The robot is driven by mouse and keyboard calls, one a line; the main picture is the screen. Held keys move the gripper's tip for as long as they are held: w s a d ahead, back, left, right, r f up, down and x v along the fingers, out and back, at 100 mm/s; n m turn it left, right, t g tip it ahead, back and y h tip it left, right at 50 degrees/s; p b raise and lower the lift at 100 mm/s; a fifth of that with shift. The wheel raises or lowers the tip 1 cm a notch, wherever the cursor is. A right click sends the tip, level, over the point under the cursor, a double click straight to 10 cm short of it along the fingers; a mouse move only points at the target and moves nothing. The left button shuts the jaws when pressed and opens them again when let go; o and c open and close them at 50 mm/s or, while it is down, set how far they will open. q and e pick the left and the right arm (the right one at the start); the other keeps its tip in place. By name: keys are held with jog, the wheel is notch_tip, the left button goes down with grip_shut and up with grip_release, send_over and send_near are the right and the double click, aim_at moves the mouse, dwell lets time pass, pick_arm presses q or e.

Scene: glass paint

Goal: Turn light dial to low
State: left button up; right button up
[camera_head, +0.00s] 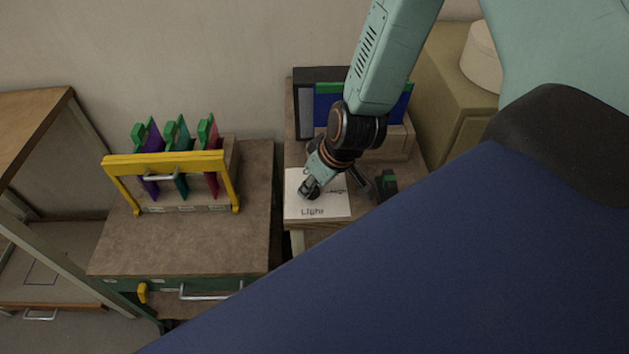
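A white panel (334,209) marked "Light" lies on the right-hand bench, with a dark line or pointer drawn on it. My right gripper (309,190) reaches down over the left part of this panel, at or just above its surface. The gripper and its wrist cover the spot where the light dial would be, so the dial and its setting cannot be made out. The fingers are too small and dark to tell whether they are open or shut on something. My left gripper is not in view.
A yellow-framed rack (165,160) with several coloured glass panes with green grips stands on the left bench (180,245). A blue pane (327,103) stands behind the light panel. A small dark green object (387,183) is right of it. A large dark blue shape hides the lower right.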

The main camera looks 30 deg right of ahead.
jog(key=shift+c, duration=0.8)
jog(key=shift+w, duration=0.2)
grip_shut()
jog(key=shift+m, duration=0.3)
jog(key=m+h, duration=0.2)
jog(key=m, duration=0.2)
jog(key=shift+a+p, duration=0.2)
jog(key=shift+p, duration=0.1)
jog(key=shift+a+m+g+h+p, duration=0.15)
jog(key=shift+m+h+p, duration=0.3)
jog(key=shift+m, duration=0.65)
jog(key=shift+d+m+g+h+p, duration=0.2)
jog(key=shift+m+p, duration=0.3)
jog(key=shift+m, duration=0.6)
jog(key=shift+w, duration=0.1)
jog(key=o, duration=0.6)
grip_release()
